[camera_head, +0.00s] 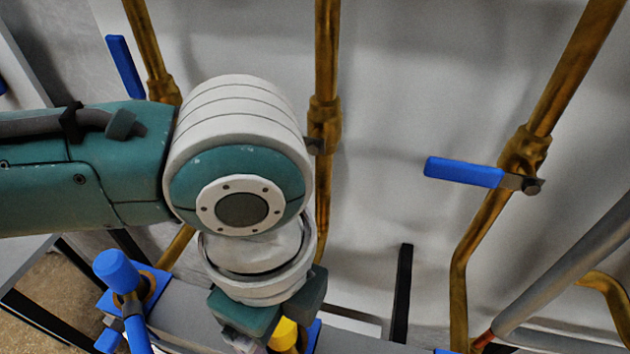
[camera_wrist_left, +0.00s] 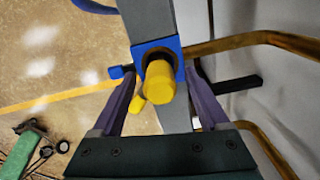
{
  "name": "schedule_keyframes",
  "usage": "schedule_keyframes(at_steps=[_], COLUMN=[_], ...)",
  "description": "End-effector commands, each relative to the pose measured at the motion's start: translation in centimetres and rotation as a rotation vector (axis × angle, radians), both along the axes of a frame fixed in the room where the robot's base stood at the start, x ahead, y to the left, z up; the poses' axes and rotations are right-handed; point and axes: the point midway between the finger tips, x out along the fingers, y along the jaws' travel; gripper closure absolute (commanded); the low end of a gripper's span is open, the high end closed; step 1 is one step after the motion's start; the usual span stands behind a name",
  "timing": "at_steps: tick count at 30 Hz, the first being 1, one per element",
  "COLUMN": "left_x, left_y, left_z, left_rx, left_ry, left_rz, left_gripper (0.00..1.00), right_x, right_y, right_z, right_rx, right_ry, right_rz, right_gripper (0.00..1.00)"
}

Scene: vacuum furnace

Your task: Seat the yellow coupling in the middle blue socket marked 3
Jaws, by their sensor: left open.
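The yellow coupling (camera_wrist_left: 160,84) stands at the blue socket plate (camera_wrist_left: 144,50) in the left wrist view, with a short yellow side lever. It lines up with the socket's round opening, but I cannot tell how deep it sits. My left gripper (camera_wrist_left: 160,72) is open, one finger on each side of the coupling, with gaps visible. In the head view the coupling (camera_head: 284,334) shows at the bottom, partly hidden by my left gripper (camera_head: 264,338), with a blue edge (camera_head: 311,336) beside it. No socket number is readable. My right gripper is not in view.
A blue coupling (camera_head: 116,271) stands in another blue socket on the same grey rail (camera_head: 180,303) at left. Brass pipes (camera_head: 325,75) run in front of the pale wall. A blue valve handle (camera_head: 463,172) sticks out at right, and a black bar (camera_head: 402,290) stands near the rail.

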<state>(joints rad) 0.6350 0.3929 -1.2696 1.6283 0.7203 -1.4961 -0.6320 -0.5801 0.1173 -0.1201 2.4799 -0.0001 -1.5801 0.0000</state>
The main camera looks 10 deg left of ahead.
Motion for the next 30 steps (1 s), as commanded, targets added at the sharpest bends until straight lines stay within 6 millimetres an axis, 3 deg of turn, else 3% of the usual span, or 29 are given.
schedule_keyframes(at_steps=[5, 12, 18, 30], left_x=[0.1, 0.1, 0.1, 0.0], left_y=[0.0, -0.1, 0.0, 0.0], left_z=[1.5, 6.4, 9.3, 10.0], left_rx=[-0.002, -0.002, -0.002, 0.0], left_ry=[-0.002, -0.004, -0.003, 0.0], left_rz=[0.001, -0.002, 0.0, 0.0], left_gripper=[0.22, 0.22, 0.22, 0.22], right_x=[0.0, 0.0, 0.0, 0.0], right_y=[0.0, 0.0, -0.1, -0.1], right_z=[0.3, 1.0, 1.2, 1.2], right_rx=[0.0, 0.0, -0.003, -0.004], right_ry=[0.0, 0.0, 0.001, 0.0], right_rz=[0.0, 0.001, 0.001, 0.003], right_gripper=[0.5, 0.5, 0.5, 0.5])
